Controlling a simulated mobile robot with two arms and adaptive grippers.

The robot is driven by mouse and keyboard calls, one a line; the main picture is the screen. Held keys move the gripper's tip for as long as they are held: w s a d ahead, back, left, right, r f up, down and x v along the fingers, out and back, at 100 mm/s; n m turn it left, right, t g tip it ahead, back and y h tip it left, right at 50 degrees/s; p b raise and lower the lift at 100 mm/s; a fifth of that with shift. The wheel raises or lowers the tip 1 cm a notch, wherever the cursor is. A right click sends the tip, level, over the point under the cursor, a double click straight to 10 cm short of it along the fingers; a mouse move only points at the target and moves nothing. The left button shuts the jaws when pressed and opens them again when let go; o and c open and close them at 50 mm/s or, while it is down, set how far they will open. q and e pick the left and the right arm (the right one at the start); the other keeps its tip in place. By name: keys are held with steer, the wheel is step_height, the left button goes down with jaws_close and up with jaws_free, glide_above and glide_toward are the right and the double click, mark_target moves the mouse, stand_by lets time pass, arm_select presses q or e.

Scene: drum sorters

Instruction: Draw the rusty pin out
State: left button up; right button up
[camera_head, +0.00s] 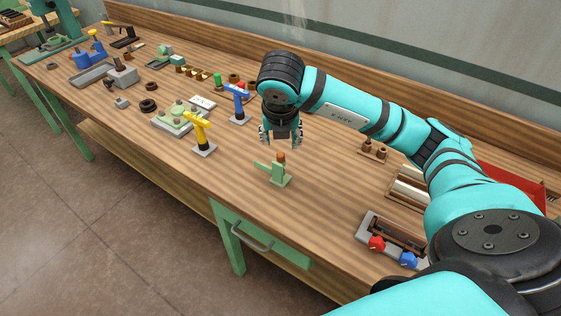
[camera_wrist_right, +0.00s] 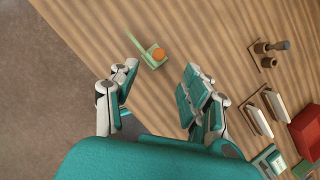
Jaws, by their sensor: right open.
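A rusty orange-brown pin (camera_head: 281,157) stands upright in a small green holder (camera_head: 280,180) near the front edge of the workbench. A flat green arm juts from the holder to the left. In the right wrist view the pin's round top (camera_wrist_right: 158,54) shows above the green holder (camera_wrist_right: 148,60), beyond the fingertips. My right gripper (camera_head: 281,143) points down, open and empty, above and slightly behind the pin. Its fingers also show spread in the right wrist view (camera_wrist_right: 160,85). The gripper appears apart from the pin. My left gripper is not in view.
A yellow-handled clamp (camera_head: 199,130) and a blue-handled clamp (camera_head: 237,103) stand left of the holder. A grey box with red and blue knobs (camera_head: 368,226) sits to the right. The bench (camera_head: 310,205) right of the holder is clear.

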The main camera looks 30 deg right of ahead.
mark_target(280, 154)
steer(key=x, duration=0.4)
steer(key=shift+s+f+p, duration=0.1)
steer(key=shift+p, duration=0.3)
steer(key=p+x, duration=0.2)
steer(key=x, duration=0.2)
steer(key=shift+a+f, duration=0.1)
steer(key=shift+f, duration=0.55)
jaws_close()
